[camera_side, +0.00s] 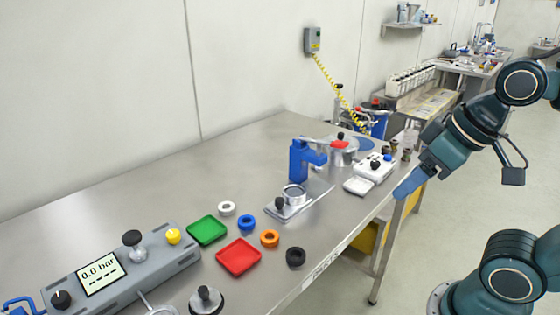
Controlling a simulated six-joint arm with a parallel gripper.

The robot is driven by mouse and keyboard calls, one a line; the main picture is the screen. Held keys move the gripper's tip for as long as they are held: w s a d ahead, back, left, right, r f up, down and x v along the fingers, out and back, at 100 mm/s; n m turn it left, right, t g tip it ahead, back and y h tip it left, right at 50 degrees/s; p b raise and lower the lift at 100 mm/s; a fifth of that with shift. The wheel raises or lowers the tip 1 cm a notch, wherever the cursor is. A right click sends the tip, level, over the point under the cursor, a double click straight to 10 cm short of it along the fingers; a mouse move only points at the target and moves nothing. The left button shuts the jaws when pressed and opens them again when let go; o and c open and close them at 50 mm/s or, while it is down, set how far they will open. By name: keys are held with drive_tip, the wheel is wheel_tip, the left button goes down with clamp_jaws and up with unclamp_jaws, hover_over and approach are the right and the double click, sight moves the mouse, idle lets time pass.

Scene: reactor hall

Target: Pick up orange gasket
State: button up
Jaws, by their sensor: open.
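The orange gasket (270,238) is a small ring lying flat on the steel table. It lies between a blue ring (246,222) and a black ring (295,257), just right of the red tray (238,256). My gripper (409,183) has blue fingers and hangs at the right, by the table's right edge. It is well apart from the orange gasket, and nothing shows between its fingers.
A white ring (227,208) and a green tray (207,230) lie nearby. A blue press (305,160) stands behind the rings. A white scale-like device (374,168) is near my gripper. A grey pressure panel (120,270) fills the front left.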

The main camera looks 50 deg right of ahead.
drive_tip(key=w+a+f+n+g+y, duration=0.2)
drive_tip(key=w+f+n, duration=0.2)
drive_tip(key=w, duration=0.7)
drive_tip(key=w+a+f+n+g+y, duration=0.1)
drive_tip(key=w+f+n, duration=0.3)
drive_tip(key=w+n, duration=0.5)
drive_tip(key=w+y, duration=0.1)
drive_tip(key=w, duration=0.1)
drive_tip(key=shift+w+a+f+n+g, duration=0.15)
drive_tip(key=shift+w+a+n+g, duration=0.15)
drive_tip(key=shift+w+a+g, duration=0.1)
drive_tip(key=shift+f, duration=0.1)
drive_tip(key=shift+x, duration=4.2)
drive_tip(key=shift+s+a+f, duration=0.1)
